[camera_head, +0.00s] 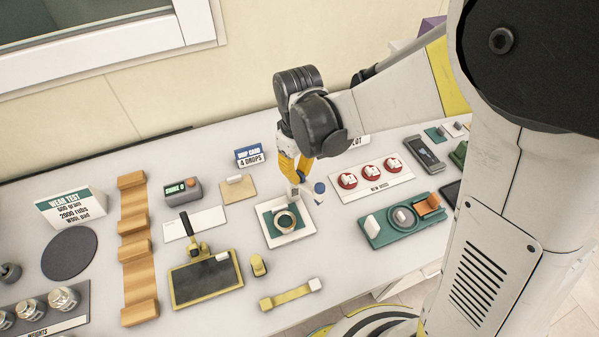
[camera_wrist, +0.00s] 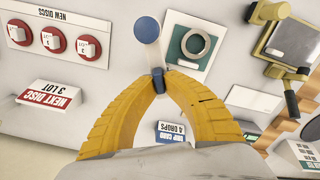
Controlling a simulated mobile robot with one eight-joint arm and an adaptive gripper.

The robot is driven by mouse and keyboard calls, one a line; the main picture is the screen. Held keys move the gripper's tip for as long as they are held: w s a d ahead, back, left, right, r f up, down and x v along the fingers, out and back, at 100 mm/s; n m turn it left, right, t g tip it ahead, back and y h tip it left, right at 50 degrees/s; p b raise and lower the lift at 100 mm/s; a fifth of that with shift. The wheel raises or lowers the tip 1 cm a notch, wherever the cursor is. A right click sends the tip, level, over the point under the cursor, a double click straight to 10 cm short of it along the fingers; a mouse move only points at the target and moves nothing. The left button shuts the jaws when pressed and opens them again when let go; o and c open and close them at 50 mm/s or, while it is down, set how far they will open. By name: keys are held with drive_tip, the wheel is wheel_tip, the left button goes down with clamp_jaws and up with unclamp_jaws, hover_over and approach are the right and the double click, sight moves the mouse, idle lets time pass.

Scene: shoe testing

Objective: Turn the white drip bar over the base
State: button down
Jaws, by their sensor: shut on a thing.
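The white drip bar (camera_wrist: 156,56) shows in the wrist view as a short pale strip with a round blue end (camera_wrist: 146,30). My gripper (camera_wrist: 158,82), with yellow fingers, is shut on a small dark blue part of the bar. The base (camera_head: 267,238) is a white square plate with a green square and a pale ring (camera_head: 285,221) on it. In the head view my gripper (camera_head: 300,178) is at the base's far edge. The blue end (camera_head: 319,188) lies to the right of the ring, not above it. My fingers partly hide the bar.
A tray with red discs (camera_head: 372,181) and a green fixture (camera_head: 378,236) stand to the right. A "4 drops" card sign (camera_head: 249,156) stands behind on the left. A black pad with a handle (camera_head: 206,281) lies to the left. Some table in front of the base is clear.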

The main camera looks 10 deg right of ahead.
drive_tip(key=m, duration=0.4)
drive_tip(key=a+m+b, duration=0.1)
drive_tip(key=m, duration=0.1)
drive_tip(key=shift+s, duration=0.3)
drive_tip(key=m, duration=0.3)
drive_tip(key=a+m, duration=0.1)
drive_tip(key=m, duration=0.1)
drive_tip(key=shift+m+b, duration=0.3)
drive_tip(key=shift+m, duration=0.1)
drive_tip(key=c, duration=1.5)
unclamp_jaws()
drive_tip(key=shift+w, duration=0.1)
drive_tip(key=shift+r, duration=0.1)
wheel_tip(320, 180, up, 12)
